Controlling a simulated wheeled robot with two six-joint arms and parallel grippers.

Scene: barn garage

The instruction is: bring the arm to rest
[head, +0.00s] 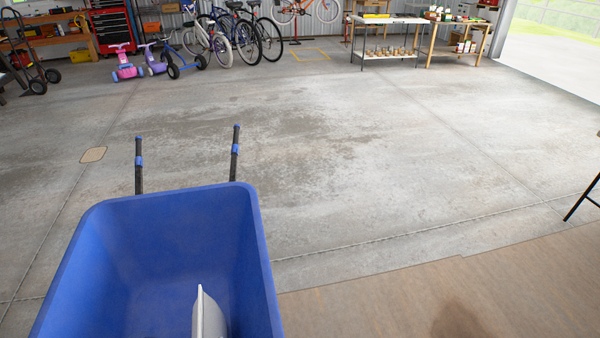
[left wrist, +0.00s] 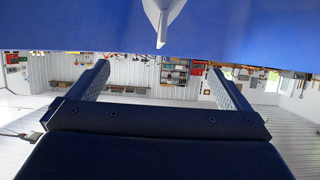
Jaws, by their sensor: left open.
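My left gripper (left wrist: 158,68) shows in the left wrist view with its two dark fingers spread wide apart. Nothing is between the fingers. A blue tub (head: 160,207) with two upright dark handles stands at the lower left of the head view. Its blue surface also fills the top of the left wrist view (left wrist: 70,25), beyond the fingers. A pale grey pointed object (head: 208,318) shows in the tub, cut off by the lower edge; I cannot tell what it is. Neither gripper shows in the head view.
The concrete floor (head: 350,160) beyond the tub is wide and clear. Bicycles (head: 240,38) and small ride-on toys stand at the back left. A workbench (head: 390,22) with pots stands at the back right. A dark stand leg (head: 580,198) is at the right edge.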

